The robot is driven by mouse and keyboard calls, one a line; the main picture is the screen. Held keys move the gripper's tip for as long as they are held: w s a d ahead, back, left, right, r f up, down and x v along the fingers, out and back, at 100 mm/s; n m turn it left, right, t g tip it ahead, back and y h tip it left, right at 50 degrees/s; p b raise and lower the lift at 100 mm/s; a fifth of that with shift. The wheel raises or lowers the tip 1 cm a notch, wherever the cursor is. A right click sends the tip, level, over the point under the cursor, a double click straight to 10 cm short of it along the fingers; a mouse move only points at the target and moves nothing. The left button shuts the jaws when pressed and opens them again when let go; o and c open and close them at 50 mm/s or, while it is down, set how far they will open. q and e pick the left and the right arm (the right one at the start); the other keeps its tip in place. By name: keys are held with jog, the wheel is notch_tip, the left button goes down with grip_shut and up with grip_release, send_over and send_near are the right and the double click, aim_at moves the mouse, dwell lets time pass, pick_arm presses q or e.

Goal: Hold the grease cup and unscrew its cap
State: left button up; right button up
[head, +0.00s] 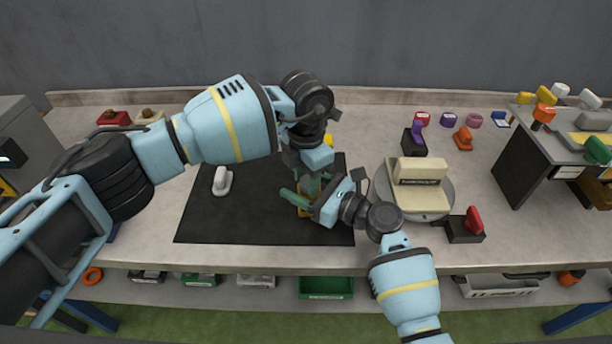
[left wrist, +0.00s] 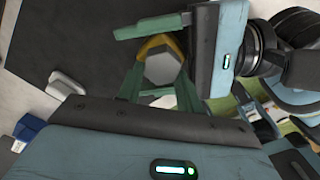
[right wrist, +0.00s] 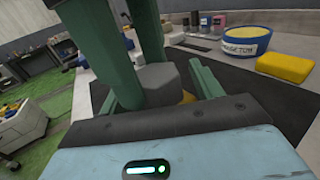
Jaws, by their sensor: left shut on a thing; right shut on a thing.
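The grease cup has a yellow body (head: 303,212) and stands over the black mat, mostly hidden by my grippers in the head view. Its grey, faceted cap (left wrist: 162,66) shows on top in the left wrist view, and also in the right wrist view (right wrist: 158,78). My left gripper (head: 312,184) comes down from above, its green fingers shut on the cap. My right gripper (head: 303,199) comes in from the right, lower down, with its fingers shut on the yellow body (right wrist: 188,97). The exact finger contacts are partly hidden.
The black mat (head: 215,222) has free room at its left. A small white piece (head: 222,180) lies on it. A round turntable (head: 447,203) bearing a beige block (head: 420,170) stands right of my right gripper. A red-and-black piece (head: 466,228) sits near the front edge.

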pick_arm(q)
jog(key=n, duration=0.5)
jog(key=shift+s+d+n, duration=0.1)
jog(key=shift+d+n, duration=0.05)
jog(key=shift+n, duration=0.25)
jog(key=n, duration=0.6)
jog(key=shift+d, duration=0.2)
jog(key=n, duration=0.5)
jog(key=shift+d+n, duration=0.2)
jog(key=shift+n, duration=0.2)
